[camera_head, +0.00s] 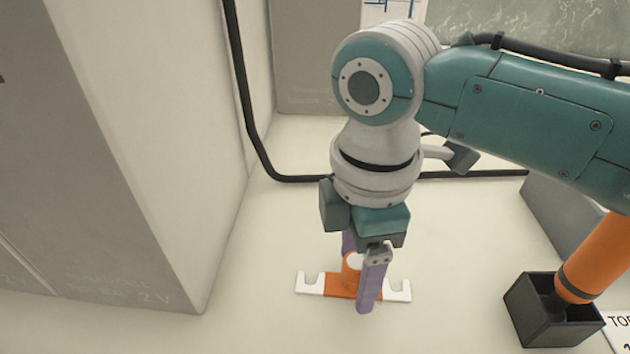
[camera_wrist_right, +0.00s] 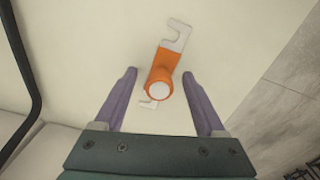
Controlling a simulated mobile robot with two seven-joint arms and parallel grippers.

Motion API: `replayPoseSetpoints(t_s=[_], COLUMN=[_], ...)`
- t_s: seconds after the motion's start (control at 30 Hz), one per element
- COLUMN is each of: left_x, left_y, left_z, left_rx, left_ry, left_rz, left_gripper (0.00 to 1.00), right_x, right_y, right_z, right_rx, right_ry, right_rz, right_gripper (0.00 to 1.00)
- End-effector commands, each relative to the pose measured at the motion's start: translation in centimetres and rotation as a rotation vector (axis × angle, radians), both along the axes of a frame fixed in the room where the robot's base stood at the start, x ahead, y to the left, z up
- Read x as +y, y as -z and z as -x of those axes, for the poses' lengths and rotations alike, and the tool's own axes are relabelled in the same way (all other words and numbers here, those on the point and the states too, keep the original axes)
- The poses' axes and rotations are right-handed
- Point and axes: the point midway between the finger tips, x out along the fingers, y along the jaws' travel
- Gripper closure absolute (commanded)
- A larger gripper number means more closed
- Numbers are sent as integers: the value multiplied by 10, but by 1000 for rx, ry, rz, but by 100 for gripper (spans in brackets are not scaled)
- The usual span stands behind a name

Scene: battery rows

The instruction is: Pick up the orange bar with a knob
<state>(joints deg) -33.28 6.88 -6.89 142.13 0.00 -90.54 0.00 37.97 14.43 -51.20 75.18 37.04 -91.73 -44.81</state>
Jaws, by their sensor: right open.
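The orange bar with a knob (camera_head: 340,287) lies flat on the pale surface below my right gripper in the head view. It has white notched ends and an upright orange knob with a white top. The bar also shows in the right wrist view (camera_wrist_right: 166,62), with its knob (camera_wrist_right: 159,88) between the purple fingers. My right gripper (camera_head: 362,290) points down over the bar, its fingers open on either side of the knob. One finger hides part of the bar in the head view. In the wrist view gaps show between the knob and both fingers. My left gripper is not in view.
A tall grey and cream block (camera_head: 130,150) stands at the left. A black cable (camera_head: 250,130) runs down and along the back. A dark open box (camera_head: 548,315) with an orange cylinder (camera_head: 597,260) in it stands at the right. The surface around the bar is clear.

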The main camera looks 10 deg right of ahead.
Motion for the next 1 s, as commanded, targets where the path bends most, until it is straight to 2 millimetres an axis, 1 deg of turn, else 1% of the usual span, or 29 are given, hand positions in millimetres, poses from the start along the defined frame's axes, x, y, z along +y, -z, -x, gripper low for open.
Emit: replayPoseSetpoints(t_s=[0.03,0.23,0.87,0.9,1.0], left_x=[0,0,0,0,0], left_y=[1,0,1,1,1], left_z=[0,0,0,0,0], left_rx=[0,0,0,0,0], left_ry=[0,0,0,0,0], left_rz=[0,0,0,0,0], left_gripper=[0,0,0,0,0], right_x=[0,0,0,0,0], right_y=[3,2,2,2,2], right_z=[0,0,0,0,0], right_rx=[0,-1,-1,-1,-1], right_ry=[-1,-1,0,0,0], right_rz=[-1,-1,-1,-1,-1], right_gripper=[28,28,98,100,100])
